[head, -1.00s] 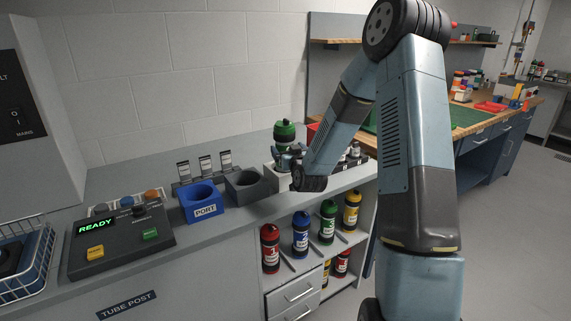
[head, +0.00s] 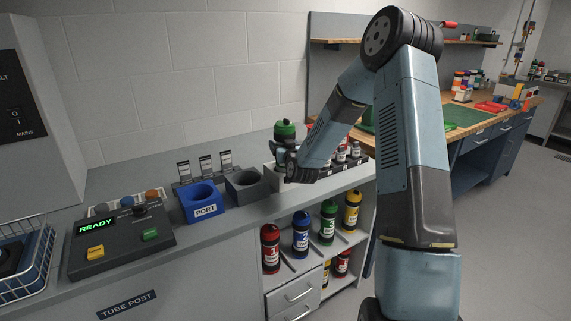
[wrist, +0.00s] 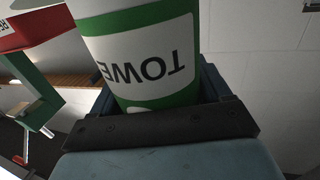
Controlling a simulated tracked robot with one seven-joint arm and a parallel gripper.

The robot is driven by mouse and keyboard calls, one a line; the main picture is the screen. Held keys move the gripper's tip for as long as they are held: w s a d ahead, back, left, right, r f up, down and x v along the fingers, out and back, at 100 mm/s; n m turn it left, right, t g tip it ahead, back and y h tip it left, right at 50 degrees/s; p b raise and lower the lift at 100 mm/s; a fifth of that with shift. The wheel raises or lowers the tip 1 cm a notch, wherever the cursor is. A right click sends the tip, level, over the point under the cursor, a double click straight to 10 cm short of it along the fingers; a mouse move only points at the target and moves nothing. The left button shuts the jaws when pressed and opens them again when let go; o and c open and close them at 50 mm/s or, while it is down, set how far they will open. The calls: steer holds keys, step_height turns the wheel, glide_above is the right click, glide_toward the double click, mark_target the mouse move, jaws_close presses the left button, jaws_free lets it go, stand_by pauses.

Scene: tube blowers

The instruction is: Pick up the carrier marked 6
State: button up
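A green carrier with a black band (head: 285,132) stands about upright in my gripper (head: 284,156), at the back of the counter. In the wrist view the carrier (wrist: 140,55) fills the middle, its white label reading "TOWE", upside down. The dark fingers lie on both sides of it and my gripper looks shut on it. No 6 shows on the side I see. Its lower end is hidden by my gripper. On the shelf under the counter stand a red carrier (head: 270,248), a blue carrier (head: 301,234), a green carrier (head: 328,222) and a yellow carrier (head: 351,211); their numbers are too small to read.
A blue port ring (head: 203,205) and a grey holder (head: 248,187) sit on the counter left of my gripper. A control panel (head: 122,235) shows READY. A white rack (head: 283,180) and small bottles (head: 340,155) are close around my gripper.

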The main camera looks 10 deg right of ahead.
steer(key=c, duration=1.2)
steer(key=shift+r, duration=0.1)
